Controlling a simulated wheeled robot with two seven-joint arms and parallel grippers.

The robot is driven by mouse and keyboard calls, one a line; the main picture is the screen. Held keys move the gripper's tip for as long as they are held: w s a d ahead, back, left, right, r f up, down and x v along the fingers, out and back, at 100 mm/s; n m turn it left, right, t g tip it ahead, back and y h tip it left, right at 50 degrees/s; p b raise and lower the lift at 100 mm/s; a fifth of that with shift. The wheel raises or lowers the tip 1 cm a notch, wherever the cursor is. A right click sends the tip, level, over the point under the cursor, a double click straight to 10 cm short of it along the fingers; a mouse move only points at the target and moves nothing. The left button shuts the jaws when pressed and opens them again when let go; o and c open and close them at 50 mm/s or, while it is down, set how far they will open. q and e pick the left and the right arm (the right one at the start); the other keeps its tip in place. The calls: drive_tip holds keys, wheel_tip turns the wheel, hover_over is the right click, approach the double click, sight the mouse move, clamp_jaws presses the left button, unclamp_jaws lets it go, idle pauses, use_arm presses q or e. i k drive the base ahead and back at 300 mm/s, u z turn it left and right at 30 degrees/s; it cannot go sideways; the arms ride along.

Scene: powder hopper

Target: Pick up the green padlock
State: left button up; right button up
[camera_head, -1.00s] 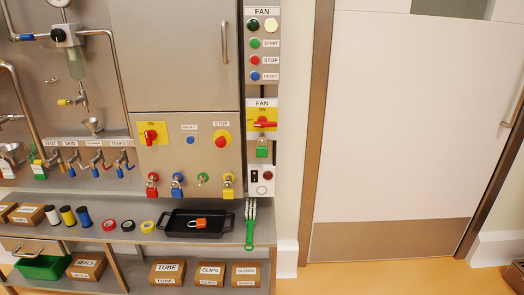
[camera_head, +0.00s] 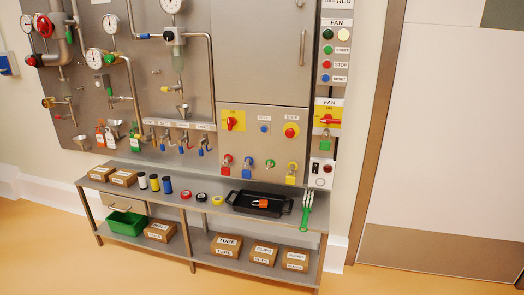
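A green padlock (camera_head: 325,143) hangs at the red-and-yellow FAN switch (camera_head: 329,119) on the narrow panel right of the steel cabinet. In the row below the cabinet's switches hang a red padlock (camera_head: 226,166), a blue padlock (camera_head: 246,169) and a yellow padlock (camera_head: 291,175). A small green piece (camera_head: 269,164) sits between the blue and yellow ones; its shape is too small to tell. Another green item (camera_head: 135,142) hangs by the valves on the left. Neither of my grippers is in view.
A steel bench (camera_head: 150,205) runs below the panel. It carries a black tray (camera_head: 235,205) with an orange padlock (camera_head: 261,204), a green-handled item (camera_head: 306,208), tape rolls and boxes. A green bin (camera_head: 126,223) is on the lower shelf. The floor (camera_head: 60,255) in front is clear.

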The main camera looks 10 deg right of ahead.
sight(325, 145)
drive_tip(key=u, duration=0.65)
drive_tip(key=i, duration=1.2)
drive_tip(key=z, duration=0.25)
drive_tip(key=i, duration=1.2)
drive_tip(key=z, duration=0.8)
